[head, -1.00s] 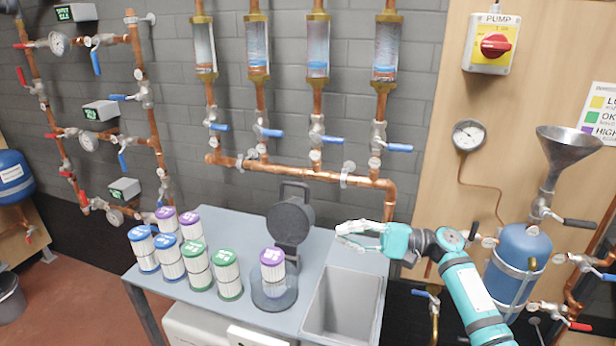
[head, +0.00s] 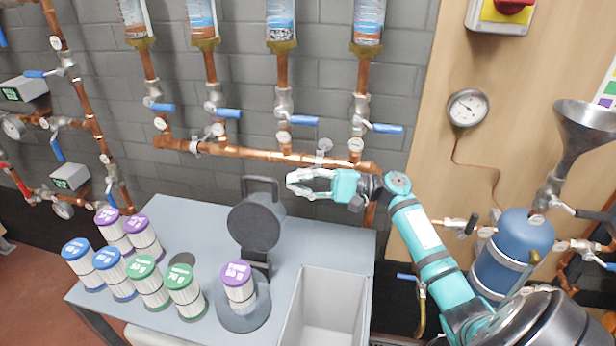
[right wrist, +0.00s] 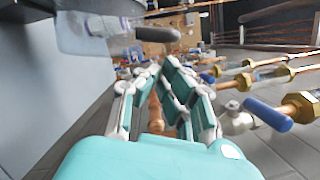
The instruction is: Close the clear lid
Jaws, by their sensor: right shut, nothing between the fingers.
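The lid (head: 256,222) is a dark round disc with a loop handle. It stands upright, open, on a hinge post behind a clear round housing (head: 258,316). The lid looks dark grey rather than clear. A purple-capped filter (head: 238,287) stands in the housing. My right gripper (head: 290,184) is shut and empty, just right of the lid's handle at about its height; I cannot tell whether it touches. The fingers also show in the right wrist view (right wrist: 162,68), with a dark rounded bar (right wrist: 158,34) beyond them. My left gripper is not in view.
Several filters with blue, green and purple caps stand left on the grey bench (head: 200,224). A sink (head: 327,300) lies right of the housing. Copper pipes (head: 255,155) with blue-handled valves run behind. A blue tank (head: 514,250) and funnel (head: 585,130) stand right.

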